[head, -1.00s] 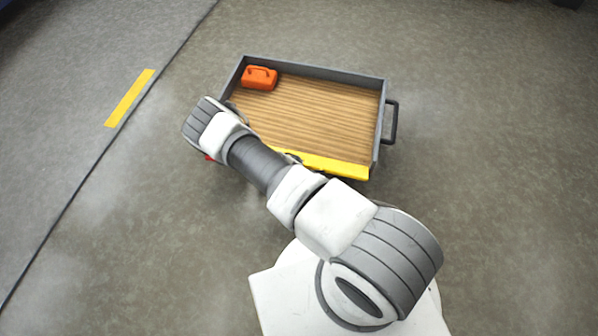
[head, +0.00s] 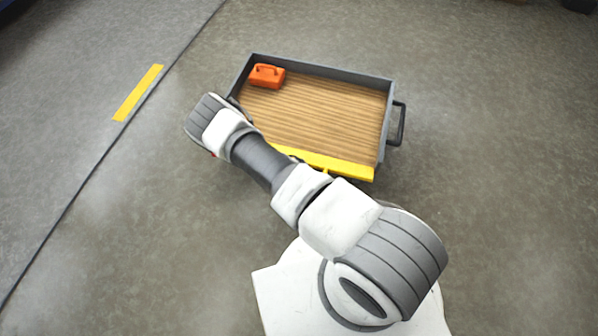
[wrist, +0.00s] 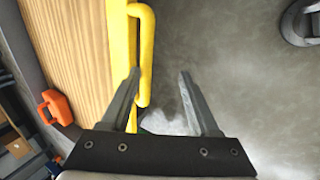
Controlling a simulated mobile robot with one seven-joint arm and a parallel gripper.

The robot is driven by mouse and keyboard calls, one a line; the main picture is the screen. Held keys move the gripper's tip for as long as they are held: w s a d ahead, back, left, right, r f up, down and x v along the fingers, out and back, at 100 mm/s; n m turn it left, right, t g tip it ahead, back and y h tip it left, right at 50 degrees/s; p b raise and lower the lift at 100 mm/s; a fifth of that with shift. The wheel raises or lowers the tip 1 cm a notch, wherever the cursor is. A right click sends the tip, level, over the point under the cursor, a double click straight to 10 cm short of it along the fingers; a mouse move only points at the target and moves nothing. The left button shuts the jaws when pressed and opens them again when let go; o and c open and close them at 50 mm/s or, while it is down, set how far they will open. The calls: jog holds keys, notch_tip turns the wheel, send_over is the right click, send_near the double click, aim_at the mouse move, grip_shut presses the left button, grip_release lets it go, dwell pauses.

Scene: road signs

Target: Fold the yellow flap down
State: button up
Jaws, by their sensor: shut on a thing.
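The yellow flap (head: 340,166) runs along the near side of a wood-floored cart bed in the head view, partly covered by my arm. In the wrist view its yellow edge (wrist: 118,50) stands beside the wooden floor, with a yellow bar handle (wrist: 147,50) on its outer side. My gripper (wrist: 160,72) is shut on this handle; the bar passes between the fingers, close to the left one, and a gap shows toward the right finger. In the head view my gripper is hidden behind the arm.
The cart bed (head: 320,107) has grey side walls and a dark handle (head: 397,123) at its right. An orange case (head: 267,76) sits in its far left corner. A yellow floor stripe (head: 138,93) lies at left. The floor right of the cart is clear.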

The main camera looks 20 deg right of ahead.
jog(key=p+v, duration=0.5)
jog(key=v, duration=1)
jog(key=shift+a+r+p, duration=0.15)
jog(key=shift+r+p, duration=0.15)
jog(key=shift+r, duration=0.05)
jog(key=w+a+r+m+y, duration=0.1)
jog(key=w+a+r+m, duration=0.1)
jog(key=r, duration=0.8)
jog(key=w+a+r+m+y, duration=0.1)
jog(key=a+r+m, duration=0.15)
jog(key=r, duration=0.75)
jog(key=w+a+r+m+y, duration=0.1)
jog(key=w+r+m, duration=0.15)
jog(key=r, duration=0.75)
jog(key=s+d+r+m, duration=0.1)
jog(key=s+r, duration=0.3)
jog(key=r, duration=0.5)
jog(key=s+d+r+m, duration=0.2)
jog(key=s+r, duration=0.2)
jog(key=r, duration=0.4)
jog(key=s+d+r+m+t, duration=0.1)
jog(key=s+d+r, duration=0.2)
jog(key=s+r, duration=0.7)
notch_tip(320, 180, up, 20)
jog(key=s+p, duration=0.2)
jog(key=p, duration=1.9)
jog(key=shift+s+a+p, duration=0.15)
jog(key=shift+s+p, duration=0.05)
jog(key=shift+p, duration=0.1)
